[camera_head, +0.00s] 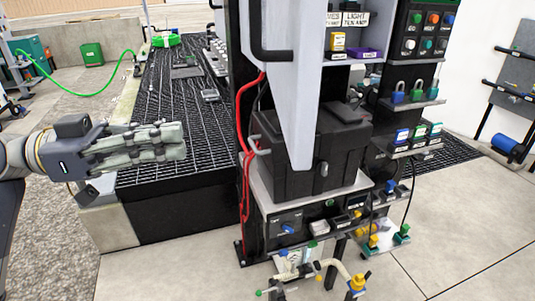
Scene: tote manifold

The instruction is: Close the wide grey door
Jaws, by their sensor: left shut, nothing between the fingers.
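The wide grey door (302,95) is a tall pale panel at the top middle of the head view. It stands swung out from the dark rack, seen at a steep angle, and its top is cut off by the picture edge. A black bar handle (258,45) is on its left side. My left gripper (178,142) is to the left of the door and well apart from it, with its fingers together and empty, pointing right over the dark grating. My right gripper is out of view.
A black box (345,155) sits on the rack's shelf just behind the door's lower end. Red cables (241,130) hang down the rack's left post. Padlocks (398,95) and labelled shelves are at the right. Valves and pipes (330,268) stick out low in front.

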